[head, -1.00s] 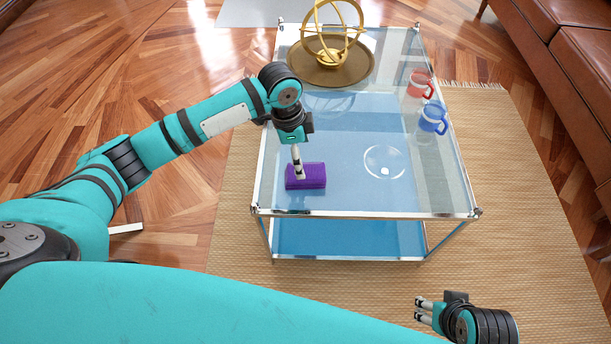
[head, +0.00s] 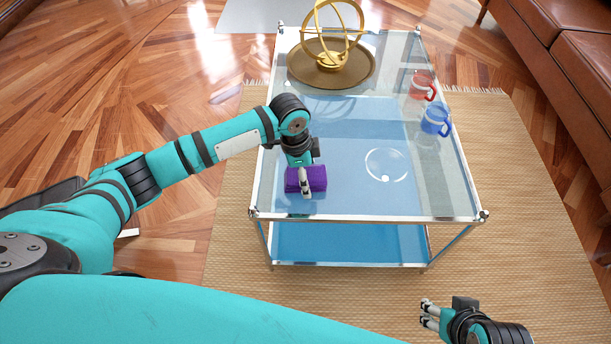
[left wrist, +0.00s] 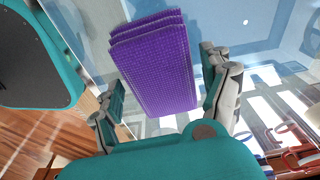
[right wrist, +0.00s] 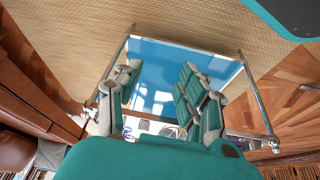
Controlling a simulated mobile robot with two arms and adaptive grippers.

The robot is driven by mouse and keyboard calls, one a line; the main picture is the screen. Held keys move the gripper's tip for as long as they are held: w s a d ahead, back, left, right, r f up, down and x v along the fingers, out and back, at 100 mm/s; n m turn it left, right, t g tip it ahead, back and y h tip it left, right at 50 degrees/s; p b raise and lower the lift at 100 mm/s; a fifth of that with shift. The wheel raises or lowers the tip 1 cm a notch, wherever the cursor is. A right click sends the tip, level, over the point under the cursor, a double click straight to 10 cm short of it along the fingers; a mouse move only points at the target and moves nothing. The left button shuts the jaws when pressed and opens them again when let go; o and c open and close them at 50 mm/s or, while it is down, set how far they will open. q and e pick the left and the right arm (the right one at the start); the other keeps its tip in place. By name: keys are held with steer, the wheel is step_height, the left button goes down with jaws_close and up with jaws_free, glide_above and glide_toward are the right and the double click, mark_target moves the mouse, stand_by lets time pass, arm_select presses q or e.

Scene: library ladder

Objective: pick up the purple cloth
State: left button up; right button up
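The purple cloth (head: 315,180) lies folded in layers on the glass table (head: 350,199), near its front left corner. In the left wrist view the cloth (left wrist: 155,65) reaches into the space between the two fingers of my left gripper (left wrist: 165,98). The fingers are spread, one on either side of the cloth. In the head view my left gripper (head: 305,190) is at the cloth and partly covers it. I cannot tell its exact height above the glass. My right gripper (head: 428,314) is away from the table at the lower right. In the right wrist view its fingers (right wrist: 155,92) are apart with nothing held.
A clear round glass dish (head: 386,165) is right of the cloth. A blue mug (head: 434,121) and a red mug (head: 420,86) stand at the table's right side. A gold ring ornament (head: 330,45) stands on a brown round tray (head: 300,70) at the back. A brown sofa (head: 560,60) is right.

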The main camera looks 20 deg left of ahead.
mark_target(310, 183)
arm_select(q)
steer(key=c, duration=1.1)
steer(key=shift+o, duration=0.2)
arm_select(e)
steer(key=shift+r, duration=0.35)
arm_select(q)
steer(key=shift+r+p, duration=0.3)
steer(key=shift+r, duration=0.3)
step_height(310, 183, up, 2)
steer(key=shift+r+p, duration=0.1)
steer(key=shift+p, duration=0.4)
steer(key=shift+s+d+r+p, duration=0.15)
steer(key=shift+s+d+p, duration=0.15)
steer(key=shift+s, duration=0.3)
steer(key=shift+s+d+r+p, duration=0.15)
steer(key=shift+s+d, duration=0.2)
steer(key=shift+s, duration=0.2)
steer(key=s+d+p, duration=0.1)
steer(key=s+d, duration=0.2)
steer(key=s, duration=0.2)
steer(key=s+d+r+p, duration=0.1)
steer(key=s+d, duration=0.2)
steer(key=s, duration=0.3)
steer(key=shift+s+d+p, duration=0.3)
steer(key=shift+d+p, duration=0.1)
arm_select(e)
step_height(310, 183, down, 9)
steer(key=g, duration=0.1)
steer(key=shift+w+f, duration=0.15)
steer(key=shift+f, duration=0.05)
